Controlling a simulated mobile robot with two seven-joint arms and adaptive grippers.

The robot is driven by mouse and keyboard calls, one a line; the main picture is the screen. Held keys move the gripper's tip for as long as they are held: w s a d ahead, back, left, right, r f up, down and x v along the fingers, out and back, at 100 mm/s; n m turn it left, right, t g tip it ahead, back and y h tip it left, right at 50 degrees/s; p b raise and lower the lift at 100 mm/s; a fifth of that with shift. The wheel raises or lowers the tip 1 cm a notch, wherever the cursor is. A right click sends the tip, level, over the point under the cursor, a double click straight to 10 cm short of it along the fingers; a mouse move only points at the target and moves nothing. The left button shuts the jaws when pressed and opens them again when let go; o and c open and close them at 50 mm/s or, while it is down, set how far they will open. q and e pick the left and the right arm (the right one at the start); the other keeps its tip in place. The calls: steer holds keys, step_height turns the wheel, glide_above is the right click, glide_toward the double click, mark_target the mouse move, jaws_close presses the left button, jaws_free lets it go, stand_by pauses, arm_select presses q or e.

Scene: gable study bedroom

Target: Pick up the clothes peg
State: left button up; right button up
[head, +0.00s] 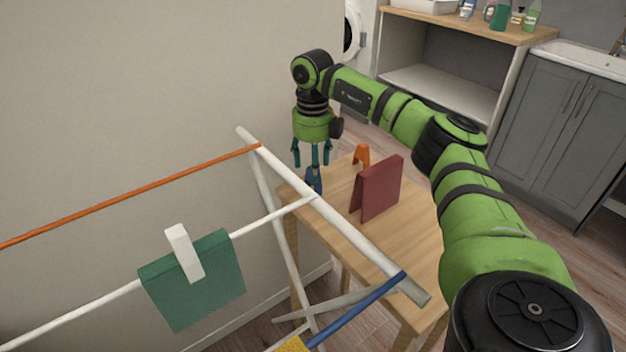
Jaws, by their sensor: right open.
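My right gripper (312,158) points straight down above the far left part of a small wooden table (405,244). Its fingers are apart, with nothing held between them. A small dark blue peg-like object (314,181) stands on the table just below the fingertips. Its far side is hard to make out, and I cannot tell whether the fingers touch it. An orange peg-like object (361,155) stands further back on the table. A large white clothes peg (184,252) clips a green cloth (205,285) to a rail of the drying rack. My left gripper is out of view.
A dark red upright panel-like object (377,188) stands on the table, right of the blue object. The white drying rack (340,229) crosses in front of the table's left side. A plain wall (130,90) is at left. Bottles (531,15) stand on a counter behind.

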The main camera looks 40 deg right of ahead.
mark_target(311, 183)
steer(key=f, duration=0.5)
steer(key=shift+w, duration=0.25)
steer(key=c, duration=1)
